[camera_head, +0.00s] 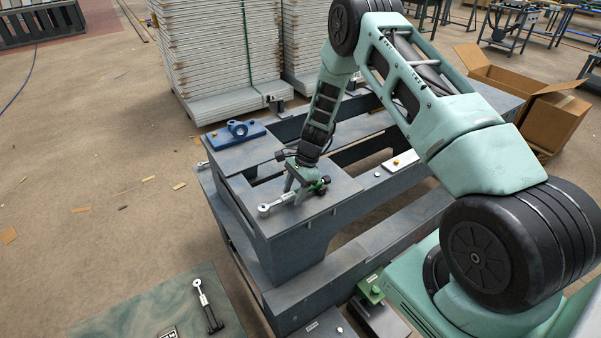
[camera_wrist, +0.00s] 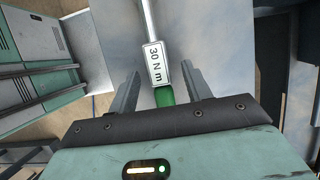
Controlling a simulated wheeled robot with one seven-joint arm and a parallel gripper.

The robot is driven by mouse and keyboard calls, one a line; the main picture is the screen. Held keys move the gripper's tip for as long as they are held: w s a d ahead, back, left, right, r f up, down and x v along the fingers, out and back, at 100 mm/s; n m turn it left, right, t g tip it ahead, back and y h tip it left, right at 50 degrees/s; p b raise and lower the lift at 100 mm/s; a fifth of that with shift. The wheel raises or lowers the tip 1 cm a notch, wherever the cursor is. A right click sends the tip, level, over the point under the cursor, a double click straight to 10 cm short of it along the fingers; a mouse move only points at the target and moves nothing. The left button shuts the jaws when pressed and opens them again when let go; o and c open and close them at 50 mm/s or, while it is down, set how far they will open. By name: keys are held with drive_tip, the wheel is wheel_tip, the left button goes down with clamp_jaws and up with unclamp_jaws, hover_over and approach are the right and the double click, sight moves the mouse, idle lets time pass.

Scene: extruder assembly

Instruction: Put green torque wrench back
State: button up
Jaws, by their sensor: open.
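The green torque wrench lies on the near end of the grey bench, its silver ratchet head (camera_head: 265,210) to the left and its green handle to the right. My gripper (camera_head: 296,194) is right over it, pointing down, and hides the middle of the wrench. In the wrist view my open gripper (camera_wrist: 160,74) has one finger on each side of the wrench, at the "30 N m" label (camera_wrist: 156,64) and the start of the green handle (camera_wrist: 164,96). Clear gaps show beside the wrench. The rest of the handle is hidden under my gripper body.
A second wrench with a black handle (camera_head: 210,318) lies on a green mat (camera_head: 120,318) at lower left. A blue fixture (camera_head: 237,131) sits on the bench's far left, a white plate (camera_head: 402,161) on its right. A green block (camera_head: 371,288) is low in front.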

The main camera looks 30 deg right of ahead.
drive_tip(key=b+v, duration=0.3)
drive_tip(key=v, duration=1.3)
drive_tip(key=shift+r, duration=0.4)
